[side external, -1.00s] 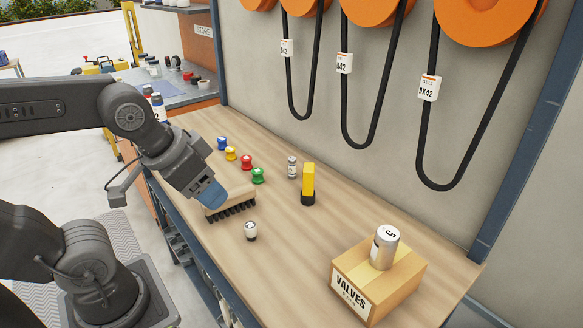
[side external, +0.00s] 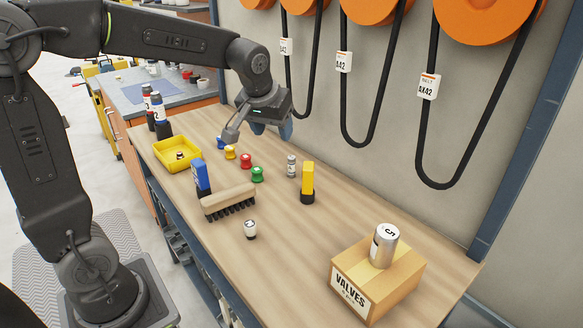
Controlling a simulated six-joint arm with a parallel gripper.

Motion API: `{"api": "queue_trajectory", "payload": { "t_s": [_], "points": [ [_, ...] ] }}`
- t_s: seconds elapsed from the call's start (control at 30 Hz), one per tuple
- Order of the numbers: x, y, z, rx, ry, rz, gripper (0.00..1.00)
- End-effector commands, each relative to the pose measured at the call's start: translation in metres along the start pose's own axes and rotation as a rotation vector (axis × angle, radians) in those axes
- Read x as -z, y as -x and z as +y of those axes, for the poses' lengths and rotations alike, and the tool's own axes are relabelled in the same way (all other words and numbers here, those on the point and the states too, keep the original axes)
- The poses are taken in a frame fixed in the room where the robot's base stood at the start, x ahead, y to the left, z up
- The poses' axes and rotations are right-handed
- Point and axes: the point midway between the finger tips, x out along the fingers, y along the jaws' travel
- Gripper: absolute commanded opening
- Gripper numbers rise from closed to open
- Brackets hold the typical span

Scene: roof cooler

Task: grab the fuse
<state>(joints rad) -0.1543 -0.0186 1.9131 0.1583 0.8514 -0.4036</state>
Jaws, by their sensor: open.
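No part is plainly marked as the fuse. One candidate is a small silver cylinder with a pale band (side external: 291,166), upright on the bench left of a yellow block-shaped item. Another is a short white cylinder with a dark base (side external: 250,230), standing in front of the brush.
Blue, yellow, red and green knobs (side external: 246,161) stand in a row. A brush (side external: 228,201), a blue item (side external: 201,178), a yellow tray (side external: 166,163) and a yellow upright item (side external: 308,182) stand nearby. A valves box (side external: 400,287) bears a silver can (side external: 384,246). Belts (side external: 435,130) hang on the wall.

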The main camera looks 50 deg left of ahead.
Motion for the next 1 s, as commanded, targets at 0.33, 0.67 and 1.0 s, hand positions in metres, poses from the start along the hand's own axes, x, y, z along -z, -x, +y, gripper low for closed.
{"api": "queue_trajectory", "payload": {
  "t_s": [0.33, 0.67, 1.0],
  "points": [
    [0.089, -0.125, -0.023, 0.121, 0.256, -0.025, 0.57],
    [0.103, -0.172, -0.034, 0.150, 0.320, -0.026, 0.57],
    [0.100, -0.232, -0.043, 0.150, 0.319, -0.025, 0.57]
  ]
}}
